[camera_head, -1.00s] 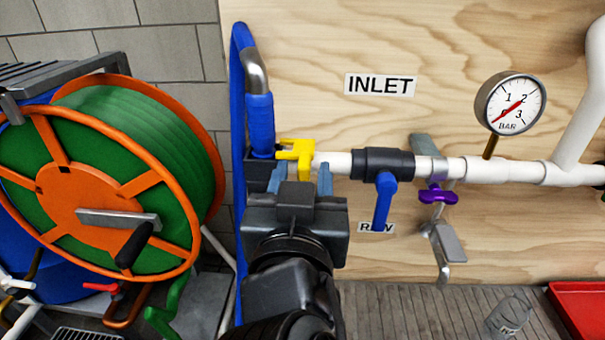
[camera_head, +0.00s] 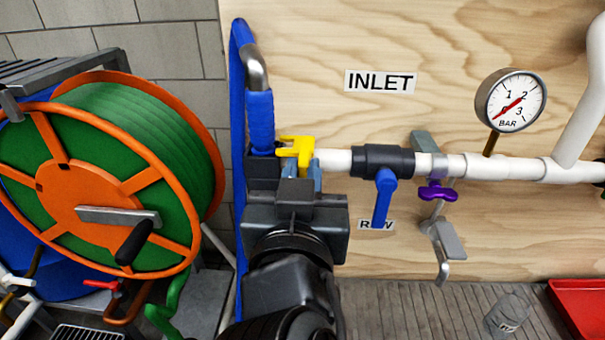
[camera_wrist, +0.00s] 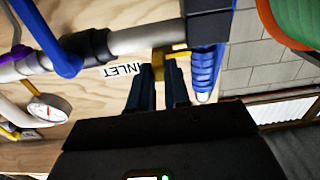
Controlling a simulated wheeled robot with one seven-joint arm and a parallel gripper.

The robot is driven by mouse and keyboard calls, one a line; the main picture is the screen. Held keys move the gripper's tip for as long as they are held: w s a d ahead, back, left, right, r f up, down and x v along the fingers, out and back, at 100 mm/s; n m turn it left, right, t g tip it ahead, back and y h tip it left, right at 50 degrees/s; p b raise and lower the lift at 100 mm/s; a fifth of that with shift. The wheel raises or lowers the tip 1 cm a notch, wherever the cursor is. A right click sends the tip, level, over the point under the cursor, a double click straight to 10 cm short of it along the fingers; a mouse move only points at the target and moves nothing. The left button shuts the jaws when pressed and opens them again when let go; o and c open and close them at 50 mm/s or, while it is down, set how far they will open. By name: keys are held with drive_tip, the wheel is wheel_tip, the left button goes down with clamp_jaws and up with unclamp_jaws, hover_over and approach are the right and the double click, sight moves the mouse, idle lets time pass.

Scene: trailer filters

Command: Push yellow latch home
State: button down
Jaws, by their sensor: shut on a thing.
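The yellow latch (camera_head: 297,147) sits at the left end of the white inlet pipe, beside the blue hose's coupling. In the wrist view the latch (camera_wrist: 160,60) shows between and just beyond the fingertips. My gripper (camera_head: 303,180) is below the latch, with its blue fingers close together and shut on the latch's lower part. In the wrist view my gripper (camera_wrist: 160,78) reaches up to it. The exact contact is partly hidden by the fingers and the gripper body.
The blue-handled valve (camera_head: 383,195) and the purple-knobbed clamp (camera_head: 437,192) are to the right on the pipe, with the pressure gauge (camera_head: 511,101) beyond. The orange and green hose reel (camera_head: 100,190) stands close on the left. The red tray (camera_head: 580,305) is at lower right.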

drive_tip(key=shift+a+b, duration=0.6)
drive_tip(key=shift+a, duration=0.7)
drive_tip(key=c, duration=1.1)
unclamp_jaws()
drive_tip(key=s+b, duration=0.1)
drive_tip(key=s, duration=0.6)
drive_tip(key=shift+s+a, duration=0.1)
drive_tip(key=shift+s, duration=0.25)
